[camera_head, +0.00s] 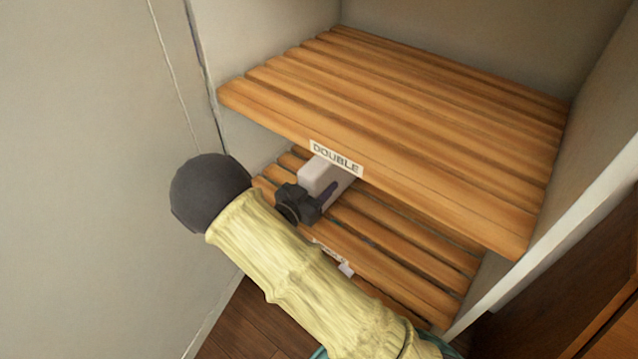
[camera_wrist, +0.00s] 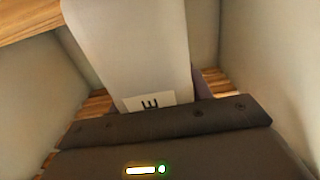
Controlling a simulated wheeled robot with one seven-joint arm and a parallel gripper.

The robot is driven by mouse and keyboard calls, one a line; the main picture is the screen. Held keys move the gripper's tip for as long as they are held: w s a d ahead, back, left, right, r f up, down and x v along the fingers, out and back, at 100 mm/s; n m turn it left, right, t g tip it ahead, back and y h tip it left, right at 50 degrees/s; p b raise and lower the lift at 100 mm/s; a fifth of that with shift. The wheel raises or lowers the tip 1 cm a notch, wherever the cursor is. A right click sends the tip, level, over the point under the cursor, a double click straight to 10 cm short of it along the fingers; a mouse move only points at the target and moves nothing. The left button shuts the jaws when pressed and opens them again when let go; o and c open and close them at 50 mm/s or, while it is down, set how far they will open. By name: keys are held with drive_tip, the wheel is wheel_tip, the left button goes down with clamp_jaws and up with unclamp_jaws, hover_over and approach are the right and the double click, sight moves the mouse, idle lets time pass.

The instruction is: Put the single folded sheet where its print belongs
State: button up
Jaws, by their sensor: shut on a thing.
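The folded sheet (camera_head: 319,175) is a pale, off-white block. It is between the upper and lower slatted shelves, partly hidden under the upper shelf's front edge. My dark gripper (camera_head: 303,201) is shut on its near end. In the wrist view the sheet (camera_wrist: 135,45) stretches away from the gripper, with a white tag (camera_wrist: 149,101) bearing a dark mark like an "E" or "M". The upper shelf (camera_head: 400,130) carries a "DOUBLE" label (camera_head: 336,158). The lower shelf (camera_head: 400,240) has a label (camera_head: 345,268) mostly covered by my arm. I cannot tell whether the sheet touches the lower shelf.
A purple thing (camera_wrist: 201,88) shows beside the sheet; what it is I cannot tell. The upper shelf is bare where visible. Pale cupboard walls (camera_head: 265,40) enclose the shelves. A dark wooden piece (camera_head: 575,290) stands at the lower right.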

drive_tip(key=o, duration=1.4)
drive_tip(key=shift+r, duration=0.15)
drive_tip(key=b+v, duration=0.1)
drive_tip(key=v, duration=1.1)
